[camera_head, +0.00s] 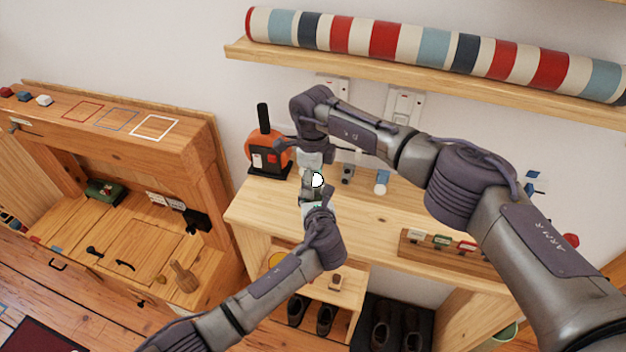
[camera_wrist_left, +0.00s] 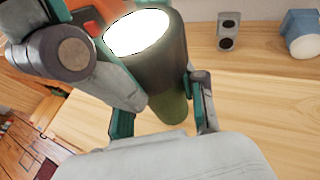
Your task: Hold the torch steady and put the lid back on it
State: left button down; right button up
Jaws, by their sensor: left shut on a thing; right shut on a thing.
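The torch (camera_wrist_left: 171,108) has a green lower body between the teal-padded fingers of my left gripper (camera_wrist_left: 160,112). My left gripper (camera_head: 314,202) is shut on the torch from below. My right gripper (camera_head: 308,170) comes down from above, shut at the lid; its fingers partly hide the contact. Both are over the wooden desk.
On the desk (camera_head: 262,212) an orange and black device (camera_head: 265,150) stands close left of the grippers. A small grey two-socket block (camera_head: 347,173) and a blue-white cup-like item (camera_head: 382,182) stand to the right. A wooden rack (camera_head: 445,252) lies farther right.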

jog(key=o, duration=1.4)
jog(key=shift+r, duration=0.1)
notch_tip(320, 180, up, 12)
jog(key=shift+f, duration=0.1)
pick_arm(q)
jog(key=c, duration=0.6)
grip_release()
jog(key=shift+s, duration=0.1)
jog(key=v, duration=1.1)
jog(key=shift+s+d+r, duration=0.1)
jog(key=shift+s+r, duration=0.1)
jog(key=shift+s, duration=0.15)
